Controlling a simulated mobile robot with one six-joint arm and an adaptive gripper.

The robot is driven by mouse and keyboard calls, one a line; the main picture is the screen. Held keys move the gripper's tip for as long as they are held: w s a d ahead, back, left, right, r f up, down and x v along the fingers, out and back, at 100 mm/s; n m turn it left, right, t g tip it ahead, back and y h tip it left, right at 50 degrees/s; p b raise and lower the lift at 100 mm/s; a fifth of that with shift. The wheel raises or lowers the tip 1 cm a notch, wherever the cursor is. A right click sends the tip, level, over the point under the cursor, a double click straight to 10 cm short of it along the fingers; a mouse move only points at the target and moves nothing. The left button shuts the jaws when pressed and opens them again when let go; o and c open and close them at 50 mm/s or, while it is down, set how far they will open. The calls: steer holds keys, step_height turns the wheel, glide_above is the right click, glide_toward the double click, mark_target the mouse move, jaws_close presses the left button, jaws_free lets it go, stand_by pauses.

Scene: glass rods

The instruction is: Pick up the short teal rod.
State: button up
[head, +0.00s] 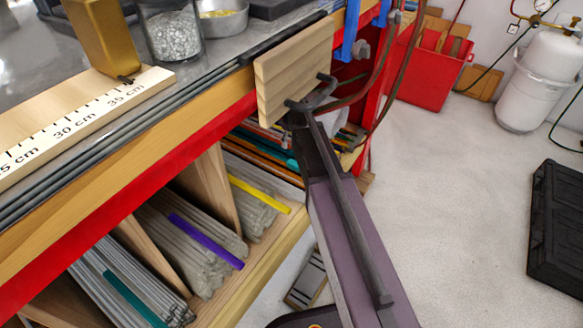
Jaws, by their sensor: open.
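A short teal rod (133,299) lies on a bundle of grey-clear rods in the lower-left compartment of the shelf under the bench. Its near end points down and to the right, toward the shelf front. It lies roughly in line with the rods beneath it. My gripper does not show in this view.
A purple rod (205,241) and a yellow rod (259,194) lie on rod bundles in neighbouring compartments, between wooden dividers (209,190). A wooden-faced vise (293,70) with a long dark handle juts from the bench edge. The floor (450,200) at right is mostly clear.

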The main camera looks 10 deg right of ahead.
mark_target(290, 161)
steer(key=shift+f+b, duration=2.8)
steer(key=shift+f, duration=0.25)
steer(key=shift+f, duration=0.1)
steer(key=shift+f+b, duration=2.5)
steer(key=shift+b, duration=0.1)
jaws_close()
